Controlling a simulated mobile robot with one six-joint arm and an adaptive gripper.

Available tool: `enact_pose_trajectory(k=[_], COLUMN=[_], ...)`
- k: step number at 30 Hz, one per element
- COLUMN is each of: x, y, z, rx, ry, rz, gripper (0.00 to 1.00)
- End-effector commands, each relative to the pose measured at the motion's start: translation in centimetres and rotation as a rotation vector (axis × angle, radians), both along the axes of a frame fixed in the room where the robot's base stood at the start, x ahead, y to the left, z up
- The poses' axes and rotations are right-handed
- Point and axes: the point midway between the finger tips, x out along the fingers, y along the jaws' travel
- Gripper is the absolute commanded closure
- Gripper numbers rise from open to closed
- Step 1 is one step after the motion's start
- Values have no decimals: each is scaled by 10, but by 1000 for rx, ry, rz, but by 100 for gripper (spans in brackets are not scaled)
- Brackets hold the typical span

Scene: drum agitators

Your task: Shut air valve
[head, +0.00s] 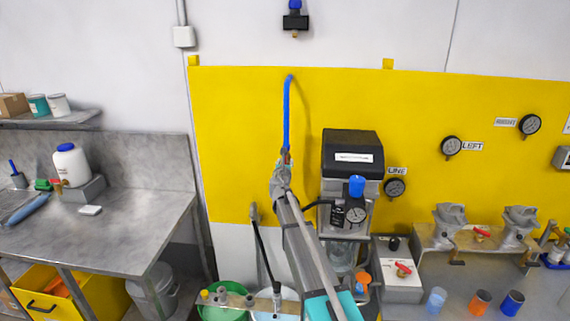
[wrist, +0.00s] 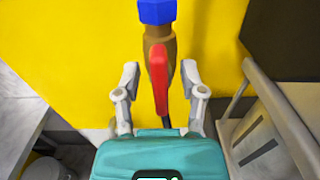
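The air valve is a brass body (wrist: 158,38) with a red lever (wrist: 159,75), below a blue hose end (wrist: 156,11) in the wrist view. The lever lies lengthwise, in line with the hose. My gripper (wrist: 160,82) is open, with one grey finger on each side of the lever and visible gaps between. In the head view my gripper (head: 281,178) is at the lower end of the blue hose (head: 287,115), in front of the yellow panel (head: 235,130). There it and my arm hide most of the valve.
A black-topped unit (head: 351,152) with a regulator (head: 355,212) stands close right of my arm. Other red-handled valves sit on a grey box (head: 398,285) and a bench bracket. A metal table (head: 110,215) is left. Green (head: 222,313) and white buckets stand below.

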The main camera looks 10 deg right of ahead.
Motion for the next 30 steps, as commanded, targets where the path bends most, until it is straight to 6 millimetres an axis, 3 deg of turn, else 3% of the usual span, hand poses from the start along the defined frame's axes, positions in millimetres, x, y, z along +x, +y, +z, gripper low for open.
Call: enact_pose_trajectory(k=[1, 8, 22, 30], x=[0, 0, 0, 0], y=[0, 0, 0, 0], z=[0, 0, 0, 0], rx=[0, 0, 23, 131], ry=[0, 0, -6, -36], rz=[0, 0, 1, 1], gripper=[56, 99, 100, 100])
